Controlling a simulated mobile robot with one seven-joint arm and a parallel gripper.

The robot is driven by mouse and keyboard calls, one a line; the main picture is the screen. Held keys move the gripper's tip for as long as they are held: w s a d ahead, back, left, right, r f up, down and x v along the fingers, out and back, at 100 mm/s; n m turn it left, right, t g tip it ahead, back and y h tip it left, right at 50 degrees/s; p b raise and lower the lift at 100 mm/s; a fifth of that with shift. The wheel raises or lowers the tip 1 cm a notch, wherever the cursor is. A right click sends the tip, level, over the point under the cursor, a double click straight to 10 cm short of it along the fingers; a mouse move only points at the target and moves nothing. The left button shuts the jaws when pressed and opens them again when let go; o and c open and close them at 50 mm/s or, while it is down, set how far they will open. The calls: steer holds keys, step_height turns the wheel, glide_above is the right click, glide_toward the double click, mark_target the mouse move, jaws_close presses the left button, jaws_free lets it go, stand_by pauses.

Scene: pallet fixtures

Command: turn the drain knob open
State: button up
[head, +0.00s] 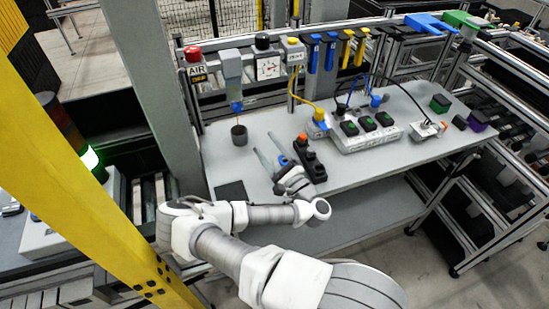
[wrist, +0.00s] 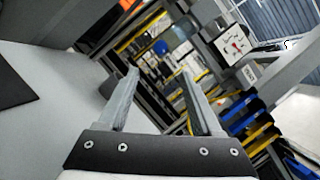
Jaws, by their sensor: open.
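The drain knob (head: 237,107) is the small blue piece at the bottom of the grey filter body (head: 233,67) in the head view. A dark cup (head: 239,135) stands on the table below it. My gripper (head: 263,142) is open and empty, to the right of the cup and lower in the picture, apart from the knob. In the wrist view my gripper (wrist: 159,73) shows two spread fingers with nothing between them. A round blue spot shows beyond the fingertips there; I cannot tell whether it is the knob.
A red button (head: 193,53) and a gauge (head: 268,67) flank the filter. A black block with an orange button (head: 309,158) stands close right of my gripper. A white switch box (head: 365,133) stands farther right. A dark mat (head: 231,191) lies at the table's front left.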

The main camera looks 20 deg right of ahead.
steer(key=shift+v, duration=1.85)
steer(key=shift+s, duration=0.1)
